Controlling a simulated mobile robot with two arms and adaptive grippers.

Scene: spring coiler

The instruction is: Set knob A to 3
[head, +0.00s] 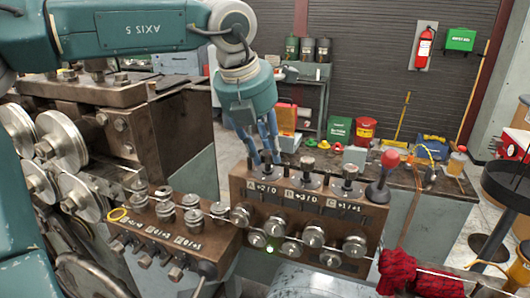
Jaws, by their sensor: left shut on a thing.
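The brown block (236,190) at the centre right has a row of knobs on top, with labels A, B and C below them. The small figures on its labels are hard to read. Knob A (266,172) is the leftmost, above the A label (263,189). My left gripper (267,156) reaches down from above, its blue fingers shut around the top of knob A and hiding part of it. Knob B (308,166) and knob C (348,173) stand to the right, untouched. My right gripper is not in view.
A red-balled lever (389,160) stands right of knob C. A lower block (190,242) with similar labels and rollers is at left. Red cloth (410,278) lies at lower right. A workbench (430,188) with tools is behind.

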